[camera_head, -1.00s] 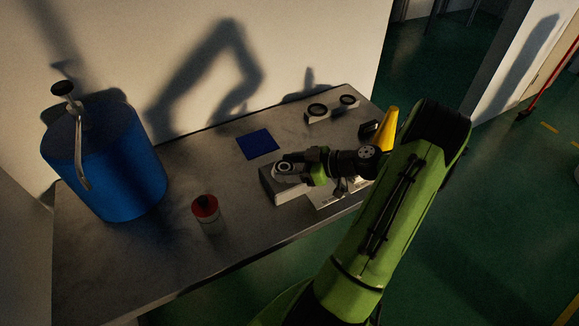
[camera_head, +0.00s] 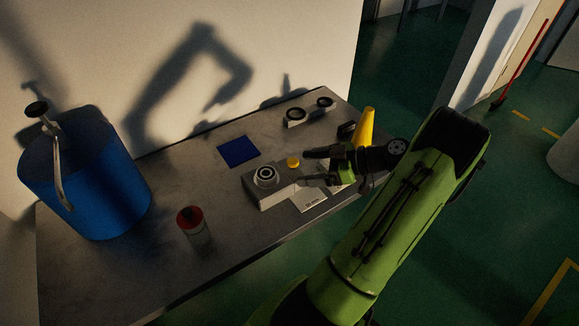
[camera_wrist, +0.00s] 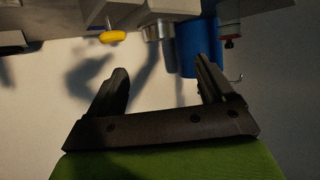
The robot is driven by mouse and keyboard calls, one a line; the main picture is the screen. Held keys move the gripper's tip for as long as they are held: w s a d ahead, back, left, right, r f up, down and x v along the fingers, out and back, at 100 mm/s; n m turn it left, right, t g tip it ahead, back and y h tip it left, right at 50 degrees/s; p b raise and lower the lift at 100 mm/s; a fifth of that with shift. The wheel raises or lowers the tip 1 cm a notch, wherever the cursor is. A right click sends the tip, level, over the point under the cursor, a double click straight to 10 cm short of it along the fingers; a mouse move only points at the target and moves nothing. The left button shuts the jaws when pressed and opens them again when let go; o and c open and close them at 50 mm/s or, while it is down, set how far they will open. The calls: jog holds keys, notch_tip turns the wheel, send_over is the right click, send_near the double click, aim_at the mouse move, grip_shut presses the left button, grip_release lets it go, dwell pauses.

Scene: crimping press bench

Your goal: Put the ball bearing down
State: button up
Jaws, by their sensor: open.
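The ball bearing (camera_head: 265,175), a metal ring with a dark centre, rests on the left end of a light grey block (camera_head: 277,194) on the bench. It also appears as a grey cylinder near the top of the wrist view (camera_wrist: 158,30). My gripper (camera_head: 309,167) is open and empty, to the right of the bearing and apart from it. In the wrist view my fingers (camera_wrist: 163,70) are spread with nothing between them.
A yellow round knob (camera_head: 293,162) sits between bearing and fingers. A blue square (camera_head: 238,151) lies behind. A red-topped can (camera_head: 191,222) and blue drum (camera_head: 85,178) stand left. A yellow cone (camera_head: 365,127) and a holder with two dark rings (camera_head: 309,114) are farther back.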

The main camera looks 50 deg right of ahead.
jog(key=w+a+r+g+h, duration=0.1)
jog(key=w+a+r+g, duration=0.15)
jog(key=a, duration=0.35)
jog(key=w+a+r+m+g+h, duration=0.1)
jog(key=w+a+r+g, duration=0.15)
jog(key=a, duration=0.35)
jog(key=w+a+r+g, duration=0.2)
jog(key=a+g, duration=0.1)
jog(key=a, duration=0.3)
jog(key=s+a+r+m+t+h, duration=0.1)
jog(key=s+a+r+m+h, duration=0.3)
jog(key=s+a, duration=0.6)
jog(key=s+r, duration=0.1)
jog(key=s, duration=0.1)
jog(key=shift+s+a+r+m+t, duration=0.2)
jog(key=shift+s+a+m+t, duration=0.05)
jog(key=shift+s+m+t, duration=0.15)
jog(key=shift+r, duration=0.1)
jog(key=shift+r+p, duration=0.55)
jog(key=shift+p, duration=0.05)
